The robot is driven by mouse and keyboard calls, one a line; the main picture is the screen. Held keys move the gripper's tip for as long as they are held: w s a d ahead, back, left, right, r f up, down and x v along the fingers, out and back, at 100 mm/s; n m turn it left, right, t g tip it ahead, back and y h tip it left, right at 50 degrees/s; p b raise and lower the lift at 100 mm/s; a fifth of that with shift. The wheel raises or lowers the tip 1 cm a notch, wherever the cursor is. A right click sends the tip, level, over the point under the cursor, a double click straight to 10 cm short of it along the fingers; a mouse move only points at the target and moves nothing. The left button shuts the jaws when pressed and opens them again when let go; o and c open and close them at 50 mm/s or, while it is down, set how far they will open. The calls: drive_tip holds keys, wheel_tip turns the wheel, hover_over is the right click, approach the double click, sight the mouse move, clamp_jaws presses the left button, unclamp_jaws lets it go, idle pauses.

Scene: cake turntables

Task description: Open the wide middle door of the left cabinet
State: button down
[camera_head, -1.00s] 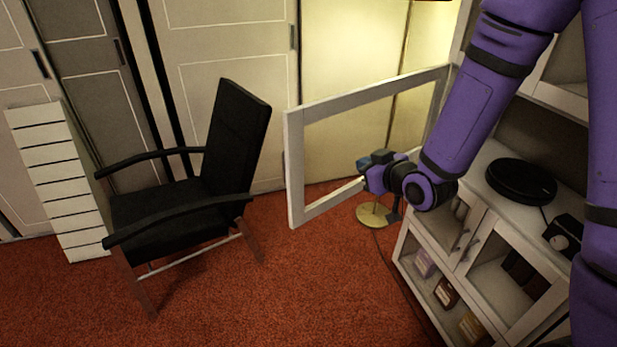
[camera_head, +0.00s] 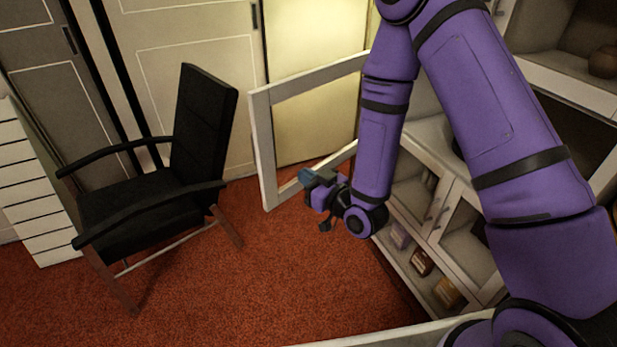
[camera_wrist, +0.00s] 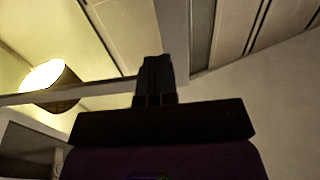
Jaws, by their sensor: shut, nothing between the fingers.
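The wide door (camera_head: 262,150), a white frame with a see-through middle, stands swung out from the cabinet (camera_head: 436,212) in the head view. Its free edge points left toward the chair. My gripper (camera_head: 306,178) is by the door's lower bar, shut with nothing in its fingers. I cannot tell whether it touches the frame. In the wrist view the shut fingers (camera_wrist: 155,80) show dark in the middle, and pale strips of the door frame (camera_wrist: 172,30) run behind them. My arm hides the door's hinge side and part of the cabinet.
A black armchair (camera_head: 205,130) stands left of the door, with red carpet (camera_head: 270,280) between it and the cabinet. Smaller lower doors with handles and several boxes (camera_head: 422,262) are below. A lit lamp (camera_wrist: 50,85) shows in the wrist view.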

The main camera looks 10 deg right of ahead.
sight(273, 154)
drive_tip(key=x, duration=1)
drive_tip(key=shift+w+a, duration=0.1)
drive_tip(key=shift+w, duration=0.1)
drive_tip(key=shift+w+a, duration=0.2)
drive_tip(key=w+a+m+t+h, duration=0.1)
drive_tip(key=w+a+h, duration=0.1)
drive_tip(key=w+a, duration=0.2)
drive_tip(key=w+a+m+t+h, duration=0.1)
drive_tip(key=w+a, duration=0.3)
drive_tip(key=w, duration=0.7)
drive_tip(key=w+a+m+t+h, duration=0.1)
drive_tip(key=w+a+m+h, duration=0.1)
drive_tip(key=w, duration=0.6)
drive_tip(key=a+h, duration=0.1)
drive_tip(key=a, duration=0.1)
drive_tip(key=shift+w+a+m+h, duration=0.2)
drive_tip(key=shift+a+m+h, duration=0.1)
drive_tip(key=shift+m, duration=0.1)
drive_tip(key=shift+s, duration=0.1)
